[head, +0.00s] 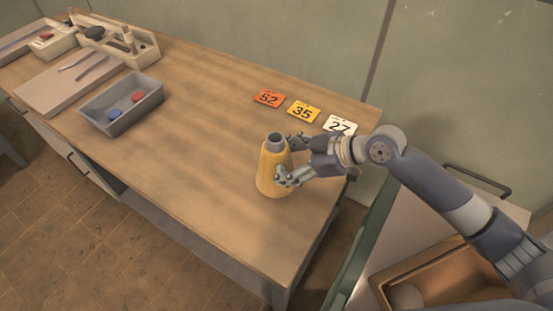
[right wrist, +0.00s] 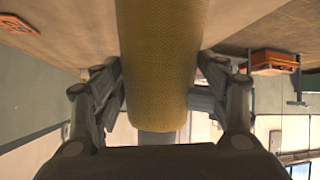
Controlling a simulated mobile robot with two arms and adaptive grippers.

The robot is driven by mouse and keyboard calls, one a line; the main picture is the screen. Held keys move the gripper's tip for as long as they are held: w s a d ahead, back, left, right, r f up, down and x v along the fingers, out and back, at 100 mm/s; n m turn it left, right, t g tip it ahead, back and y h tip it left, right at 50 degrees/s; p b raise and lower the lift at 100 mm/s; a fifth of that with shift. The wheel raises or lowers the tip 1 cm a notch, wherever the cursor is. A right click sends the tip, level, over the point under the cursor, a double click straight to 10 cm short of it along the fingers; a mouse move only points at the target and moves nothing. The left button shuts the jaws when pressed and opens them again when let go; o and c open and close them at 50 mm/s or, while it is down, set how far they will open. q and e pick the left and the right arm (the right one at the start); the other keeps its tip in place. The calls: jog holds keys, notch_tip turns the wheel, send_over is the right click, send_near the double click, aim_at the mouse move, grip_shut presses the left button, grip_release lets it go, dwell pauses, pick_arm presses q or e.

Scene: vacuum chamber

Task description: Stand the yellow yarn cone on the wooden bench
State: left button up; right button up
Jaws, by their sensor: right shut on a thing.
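The yellow yarn cone (head: 270,171) is upright over the right part of the wooden bench (head: 205,165), with its grey tip up. My right gripper (head: 288,160) is shut on the upper part of the cone, one finger on each side. The right wrist view shows the cone (right wrist: 158,65) between the fingers of the gripper (right wrist: 160,92). The cone's base looks at or very near the bench top, but I cannot tell whether it touches. The base is cut off in the right wrist view. My left gripper is not in view.
Number cards 52 (head: 269,97), 35 (head: 303,111) and 27 (head: 340,125) lie behind the cone. A grey bin (head: 103,125) with red and blue items, a board (head: 60,95) and a tool caddy (head: 146,58) are farther left. A wooden tray (head: 455,262) is at lower right. The bench between bin and cone is clear.

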jog(key=shift+w+a+f+p, duration=0.1)
jog(key=shift+w+a+p, duration=0.05)
jog(key=shift+w+a, duration=0.35)
jog(key=shift+w+a+p, duration=0.15)
jog(key=shift+w+a, duration=0.1)
jog(key=shift+a, duration=0.35)
notch_tip(320, 180, down, 3)
jog(key=shift+f+p, duration=0.2)
jog(key=shift+p, duration=0.35)
jog(key=o, duration=1.4)
jog(key=shift+d+f, duration=0.1)
jog(key=shift+f, duration=0.1)
jog(key=o, duration=0.6)
